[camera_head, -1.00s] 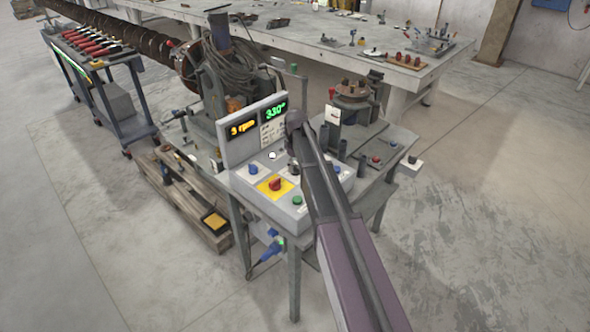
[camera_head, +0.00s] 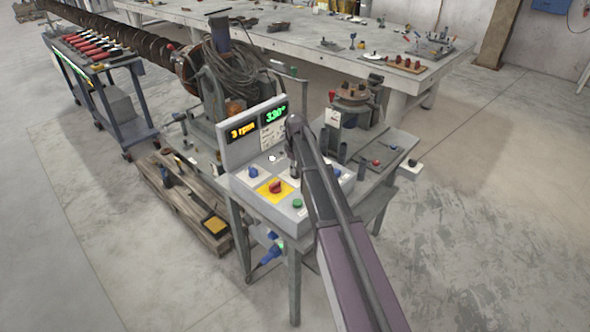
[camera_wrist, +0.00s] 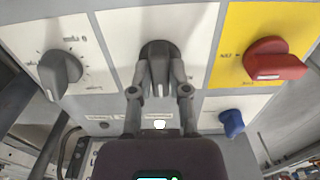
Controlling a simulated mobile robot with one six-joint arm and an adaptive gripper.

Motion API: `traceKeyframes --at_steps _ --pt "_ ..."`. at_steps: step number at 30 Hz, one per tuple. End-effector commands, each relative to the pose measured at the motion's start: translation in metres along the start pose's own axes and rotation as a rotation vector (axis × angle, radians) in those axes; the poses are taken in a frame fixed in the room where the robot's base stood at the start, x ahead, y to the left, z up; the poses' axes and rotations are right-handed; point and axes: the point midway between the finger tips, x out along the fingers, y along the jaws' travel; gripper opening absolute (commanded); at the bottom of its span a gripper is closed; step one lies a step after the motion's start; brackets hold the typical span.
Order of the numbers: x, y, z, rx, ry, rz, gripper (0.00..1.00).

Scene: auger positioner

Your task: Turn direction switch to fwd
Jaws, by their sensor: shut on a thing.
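A dark grey rotary switch (camera_wrist: 158,62) sits on a white plate of the control panel, in the middle of the wrist view. I take it for the direction switch, but its lettering is not readable. My gripper (camera_wrist: 160,88) has one finger on each side of its handle and is shut on it. The handle points toward my palm in this view. In the head view, my gripper (camera_head: 294,172) is on the sloped panel (camera_head: 240,188), and my arm hides most of the switch.
A red switch on yellow (camera_wrist: 275,62), a grey knob with a scale (camera_wrist: 60,72) and a blue switch (camera_wrist: 231,122) are close by. The upright display panel (camera_head: 229,150) stands behind, reading 3 rpm and 330°. A green button (camera_head: 297,203) is at the front.

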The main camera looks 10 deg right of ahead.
Motion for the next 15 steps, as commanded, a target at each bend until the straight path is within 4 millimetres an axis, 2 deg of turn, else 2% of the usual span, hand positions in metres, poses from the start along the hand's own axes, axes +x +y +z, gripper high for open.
traceKeyframes --at_steps 8,15 --pt "0.0003 -0.0023 0.0003 0.097 0.000 -0.006 0.00" --pt "0.0004 -0.0023 0.0006 0.268 0.000 -0.006 0.00"
